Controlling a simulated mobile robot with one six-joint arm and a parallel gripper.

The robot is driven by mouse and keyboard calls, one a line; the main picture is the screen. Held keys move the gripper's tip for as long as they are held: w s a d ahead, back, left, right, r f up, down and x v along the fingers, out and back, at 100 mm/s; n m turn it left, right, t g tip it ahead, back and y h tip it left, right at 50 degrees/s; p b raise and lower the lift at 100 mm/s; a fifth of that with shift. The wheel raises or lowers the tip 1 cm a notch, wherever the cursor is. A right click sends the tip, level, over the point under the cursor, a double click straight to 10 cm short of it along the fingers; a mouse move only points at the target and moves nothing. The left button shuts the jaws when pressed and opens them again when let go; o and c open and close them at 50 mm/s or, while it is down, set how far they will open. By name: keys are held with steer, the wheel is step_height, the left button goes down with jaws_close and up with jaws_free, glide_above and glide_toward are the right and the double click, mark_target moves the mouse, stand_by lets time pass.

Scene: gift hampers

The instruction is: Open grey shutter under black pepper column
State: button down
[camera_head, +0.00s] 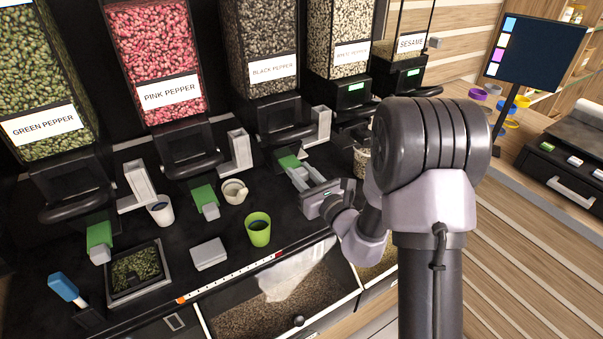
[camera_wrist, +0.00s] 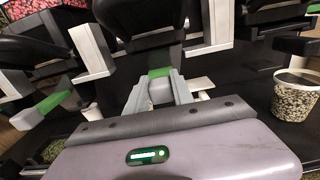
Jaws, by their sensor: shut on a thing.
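The black pepper column (camera_head: 260,45) is a clear bin of dark peppercorns with a white label. Under its black spout (camera_head: 285,133), a green slide (camera_head: 288,161) with a grey end block, the grey shutter (camera_wrist: 160,93), sticks out toward me. My gripper (camera_head: 300,176) reaches in from the front right. In the wrist view its two pale fingers (camera_wrist: 160,86) stand on either side of the grey block and are shut on it. In the head view the fingers partly hide the block.
Similar slides stick out under green pepper (camera_head: 99,235) and pink pepper (camera_head: 204,197). A green cup (camera_head: 258,231), a white cup (camera_head: 160,211) and a mortar (camera_head: 234,191) stand to the left. A pepper-filled container (camera_wrist: 298,98) stands to the right.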

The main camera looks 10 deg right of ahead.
steer(key=c, duration=1.1)
jaws_free()
steer(key=shift+w, duration=0.1)
steer(key=p+v, duration=1)
steer(key=v, duration=0.7)
steer(key=shift+s, duration=0.2)
